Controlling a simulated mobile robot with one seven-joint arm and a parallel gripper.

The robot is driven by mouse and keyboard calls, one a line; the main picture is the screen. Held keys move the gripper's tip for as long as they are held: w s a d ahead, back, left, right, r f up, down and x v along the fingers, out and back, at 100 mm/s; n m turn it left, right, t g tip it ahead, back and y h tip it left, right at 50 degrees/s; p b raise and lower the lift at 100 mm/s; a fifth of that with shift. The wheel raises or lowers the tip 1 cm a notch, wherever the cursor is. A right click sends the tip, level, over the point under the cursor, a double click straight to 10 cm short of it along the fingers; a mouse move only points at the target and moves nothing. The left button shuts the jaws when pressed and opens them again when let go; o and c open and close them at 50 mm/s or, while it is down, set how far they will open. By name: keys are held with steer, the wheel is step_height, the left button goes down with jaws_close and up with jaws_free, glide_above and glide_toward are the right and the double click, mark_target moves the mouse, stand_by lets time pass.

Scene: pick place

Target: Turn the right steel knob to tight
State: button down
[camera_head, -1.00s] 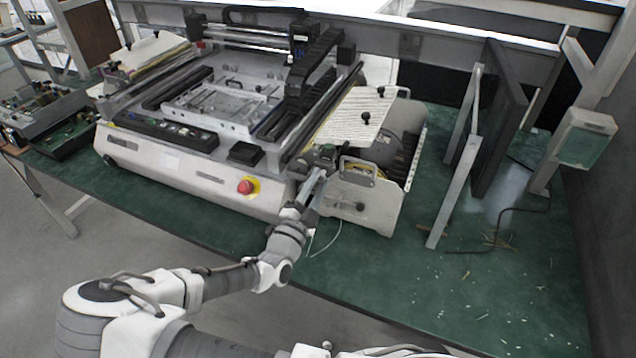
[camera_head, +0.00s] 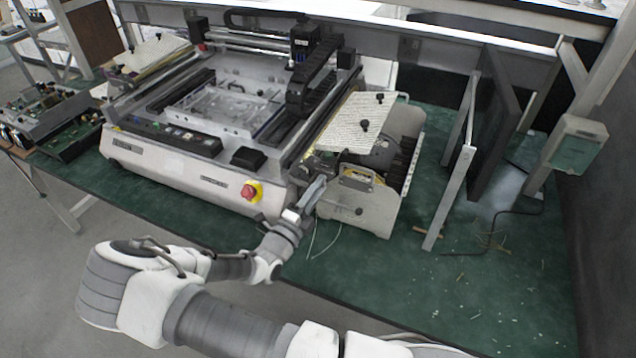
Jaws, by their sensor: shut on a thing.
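My gripper (camera_head: 316,187) is at the front right corner of the white machine (camera_head: 190,178), just left of the grey side plate with a handle. Its jaws are closed on a small part there, which I take to be the right steel knob. The fingers and wrist hide most of that part, so its shape and turn angle cannot be read. My arm reaches up to it from the lower left.
A red stop button (camera_head: 249,191) on a yellow base is left of my wrist. A pale perforated plate (camera_head: 352,120) with black knobs lies behind the gripper. Thin white cables hang below it. The green bench (camera_head: 400,290) is mostly clear at front right.

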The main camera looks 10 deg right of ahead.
steer(key=m+p, duration=0.1)
steer(key=m, duration=0.2)
steer(key=m+g+p, duration=0.1)
steer(key=m, duration=0.2)
steer(key=shift+w+a+r+g, duration=0.1)
steer(key=shift+r+g, duration=0.05)
steer(key=shift+g, duration=0.15)
steer(key=shift+m, duration=0.4)
steer(key=c, duration=0.6)
jaws_free()
steer(key=v, duration=0.8)
steer(key=b+v, duration=0.1)
steer(key=v, duration=0.8)
steer(key=shift+a+f+b, duration=0.2)
steer(key=shift+f+b, duration=0.05)
steer(key=shift+b, duration=0.05)
steer(key=shift+h, duration=0.3)
